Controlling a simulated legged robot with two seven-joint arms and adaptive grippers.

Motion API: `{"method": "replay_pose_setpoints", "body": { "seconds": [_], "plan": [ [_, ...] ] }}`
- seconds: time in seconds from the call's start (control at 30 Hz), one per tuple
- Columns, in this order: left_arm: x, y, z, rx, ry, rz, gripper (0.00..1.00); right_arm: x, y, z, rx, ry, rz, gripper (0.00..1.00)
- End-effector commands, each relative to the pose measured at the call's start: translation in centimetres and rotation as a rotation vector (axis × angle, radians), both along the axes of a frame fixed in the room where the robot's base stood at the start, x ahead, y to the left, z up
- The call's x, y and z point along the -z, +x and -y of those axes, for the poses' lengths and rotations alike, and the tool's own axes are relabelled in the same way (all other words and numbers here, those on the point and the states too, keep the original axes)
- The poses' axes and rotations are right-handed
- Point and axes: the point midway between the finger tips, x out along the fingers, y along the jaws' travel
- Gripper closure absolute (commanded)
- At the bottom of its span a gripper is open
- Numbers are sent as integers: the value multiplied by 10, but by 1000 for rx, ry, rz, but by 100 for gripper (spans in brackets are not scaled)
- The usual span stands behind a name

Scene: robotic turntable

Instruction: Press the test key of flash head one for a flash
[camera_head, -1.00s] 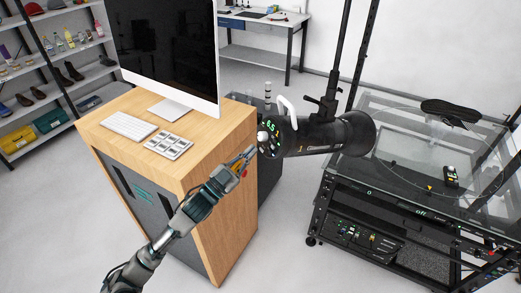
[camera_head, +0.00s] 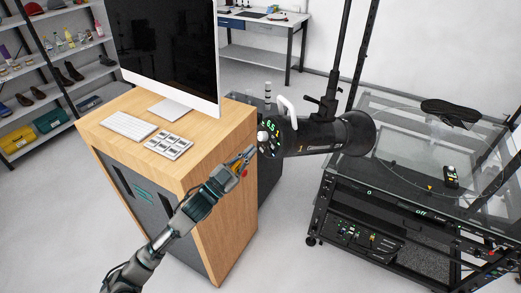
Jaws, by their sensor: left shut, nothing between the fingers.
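The black flash head (camera_head: 318,136) hangs on a dark stand, its flared front to the right. Its rear panel (camera_head: 268,135) faces left and carries a lit green display reading about 0.5, a white knob and small keys. The single keys are too small to tell apart. My left gripper (camera_head: 249,153) is shut and empty. Its fingertips are just left of the lower part of the rear panel; I cannot tell whether they touch it. My right gripper is not in view.
A wooden desk cabinet (camera_head: 230,200) with a monitor (camera_head: 165,50), keyboard (camera_head: 129,126) and keypad (camera_head: 168,145) stands close behind my left arm.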

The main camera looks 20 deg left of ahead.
Motion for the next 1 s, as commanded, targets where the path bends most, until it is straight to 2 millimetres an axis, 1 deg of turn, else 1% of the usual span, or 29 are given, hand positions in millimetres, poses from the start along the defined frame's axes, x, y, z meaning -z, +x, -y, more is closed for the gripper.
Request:
{"method": "replay_pose_setpoints", "body": {
  "seconds": [0.4,1.0],
  "plan": [
    [0,5,4,-1,-1,0,100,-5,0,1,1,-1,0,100],
    [2,7,6,0,-1,1,100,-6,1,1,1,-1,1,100]
  ]
}}
